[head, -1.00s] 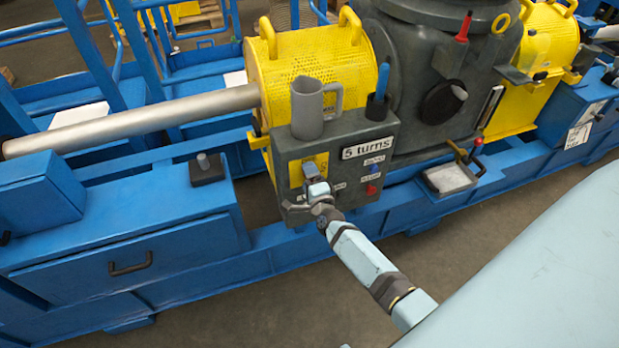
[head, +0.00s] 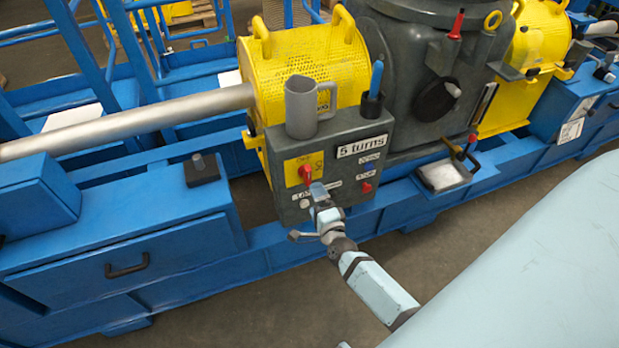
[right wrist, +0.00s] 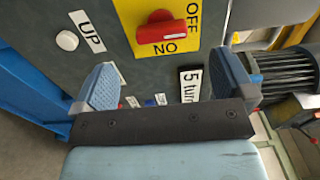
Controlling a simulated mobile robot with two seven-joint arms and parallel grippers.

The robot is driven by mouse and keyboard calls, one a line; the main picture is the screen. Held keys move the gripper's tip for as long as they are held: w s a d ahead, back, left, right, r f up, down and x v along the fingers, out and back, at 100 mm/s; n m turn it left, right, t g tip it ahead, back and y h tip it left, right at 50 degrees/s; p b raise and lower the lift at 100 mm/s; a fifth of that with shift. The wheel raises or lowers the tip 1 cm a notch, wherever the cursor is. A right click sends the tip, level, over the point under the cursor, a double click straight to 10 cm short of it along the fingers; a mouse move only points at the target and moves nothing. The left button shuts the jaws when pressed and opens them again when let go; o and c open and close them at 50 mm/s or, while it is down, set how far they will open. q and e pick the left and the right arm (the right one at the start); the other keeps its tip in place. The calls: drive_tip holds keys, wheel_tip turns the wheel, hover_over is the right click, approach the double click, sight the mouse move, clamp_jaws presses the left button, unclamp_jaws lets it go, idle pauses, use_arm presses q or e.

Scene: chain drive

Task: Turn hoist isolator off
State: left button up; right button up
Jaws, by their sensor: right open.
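The hoist isolator is a red rotary handle (head: 304,172) on a yellow plate (head: 292,167) on the grey control box (head: 340,150). In the right wrist view the red handle (right wrist: 162,33) lies crosswise, with OFF and ON lettering on its yellow plate (right wrist: 175,12). I cannot tell which mark it points to. My right gripper (head: 318,190) is just in front of and below the handle, apart from it. In the right wrist view its two fingers (right wrist: 166,80) are spread with nothing between them. My left gripper is not in view.
A white button (right wrist: 67,40) with an UP label (right wrist: 87,32) is beside the plate. A "5 turns" label (head: 362,146) and red button (head: 366,188) are on the box. A grey mug (head: 301,108) and blue-handled tool (head: 375,80) stand on top. Blue frame rails (head: 420,200) run below.

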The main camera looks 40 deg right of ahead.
drive_tip(key=shift+v, duration=2.2)
